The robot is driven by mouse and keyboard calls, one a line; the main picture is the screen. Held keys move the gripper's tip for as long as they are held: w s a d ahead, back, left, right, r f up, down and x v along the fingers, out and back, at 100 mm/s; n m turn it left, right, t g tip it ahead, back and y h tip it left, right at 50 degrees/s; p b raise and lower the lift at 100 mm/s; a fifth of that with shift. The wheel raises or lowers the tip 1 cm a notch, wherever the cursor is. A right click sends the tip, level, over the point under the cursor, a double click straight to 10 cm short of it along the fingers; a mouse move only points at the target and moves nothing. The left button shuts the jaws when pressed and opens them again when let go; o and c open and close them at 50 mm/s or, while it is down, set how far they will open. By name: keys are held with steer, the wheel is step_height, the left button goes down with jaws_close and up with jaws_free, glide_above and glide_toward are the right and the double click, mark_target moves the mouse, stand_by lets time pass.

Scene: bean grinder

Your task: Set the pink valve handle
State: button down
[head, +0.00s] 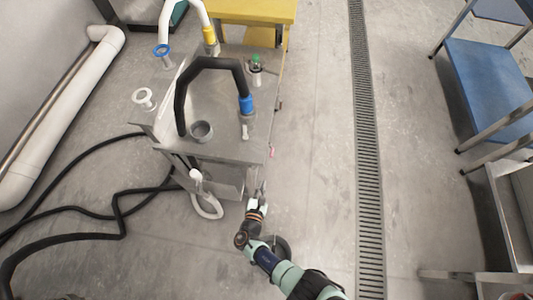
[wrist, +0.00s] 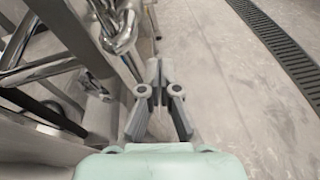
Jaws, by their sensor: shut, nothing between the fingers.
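A small pink piece (head: 271,152), which looks like the valve handle, shows at the right side of the steel grinder machine (head: 225,105) in the head view. It is too small there to tell its setting. My gripper (head: 262,192) is at the machine's near right corner, a little below the pink piece in the picture. In the wrist view my gripper (wrist: 160,70) is shut and empty, its fingertips beside shiny steel pipework (wrist: 122,30). I cannot make out the pink handle in the wrist view.
Black hoses (head: 120,205) lie on the floor to the left. A floor drain grate (head: 366,150) runs along the right, with clear concrete between it and the machine. A yellow stand (head: 250,12) is behind the machine, and a blue-shelved rack (head: 490,85) stands far right.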

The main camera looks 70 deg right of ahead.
mark_target(272, 152)
steer(key=w+d+r+b, duration=0.1)
steer(key=d+b, duration=0.3)
steer(key=d, duration=0.7)
steer(key=shift+w, duration=0.25)
steer(key=shift+a+r, duration=0.1)
